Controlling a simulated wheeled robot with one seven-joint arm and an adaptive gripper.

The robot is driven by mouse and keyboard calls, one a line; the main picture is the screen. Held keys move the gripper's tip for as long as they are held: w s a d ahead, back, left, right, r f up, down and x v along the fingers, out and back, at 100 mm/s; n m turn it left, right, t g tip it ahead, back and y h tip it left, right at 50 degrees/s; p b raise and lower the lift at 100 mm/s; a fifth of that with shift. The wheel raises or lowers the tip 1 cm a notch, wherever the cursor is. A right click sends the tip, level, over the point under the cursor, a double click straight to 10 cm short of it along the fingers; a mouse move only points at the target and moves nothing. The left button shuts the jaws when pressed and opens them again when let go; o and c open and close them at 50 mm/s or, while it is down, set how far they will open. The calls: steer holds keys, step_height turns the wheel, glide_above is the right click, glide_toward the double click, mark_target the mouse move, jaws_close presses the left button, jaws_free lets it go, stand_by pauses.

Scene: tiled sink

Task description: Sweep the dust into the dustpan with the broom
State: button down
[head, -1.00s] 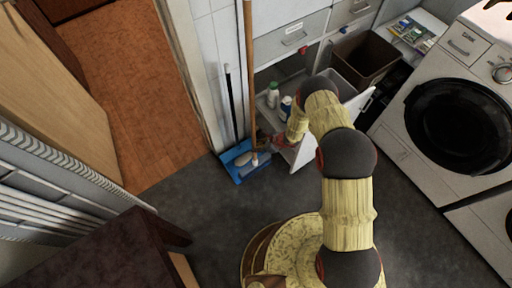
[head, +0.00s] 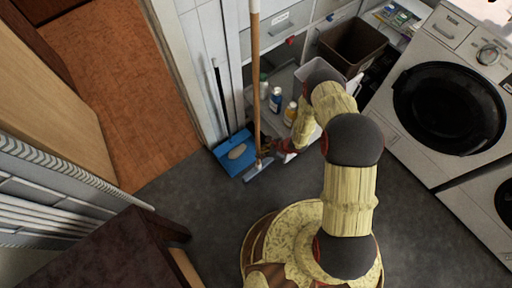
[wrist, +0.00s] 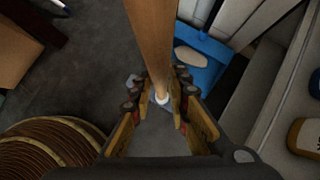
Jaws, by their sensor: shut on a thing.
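The broom has a long wooden handle (head: 256,90) standing nearly upright and a pale grey-blue head (head: 258,169) on the dark floor. The blue dustpan (head: 226,163) lies flat against the wall, just left of the broom head. A beige oval patch that looks like the dust (head: 237,152) lies on the dustpan; it also shows in the wrist view (wrist: 190,58). My gripper (head: 270,148) is shut on the broom handle low down, near the head. In the wrist view my fingers (wrist: 158,92) sit on both sides of the handle, which hides part of the floor.
An open cabinet compartment holds several bottles (head: 276,99) right beside my gripper. A brown bin (head: 352,47) and a washing machine (head: 450,105) stand to the right. A dark wooden table (head: 105,250) is at lower left. The grey floor (head: 205,205) in front is clear.

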steer(key=s+d, duration=0.3)
steer(key=s, duration=0.2)
steer(key=shift+s+d+p, duration=0.2)
steer(key=shift+d+p, duration=0.1)
steer(key=shift+d, duration=0.05)
stand_by(0.7)
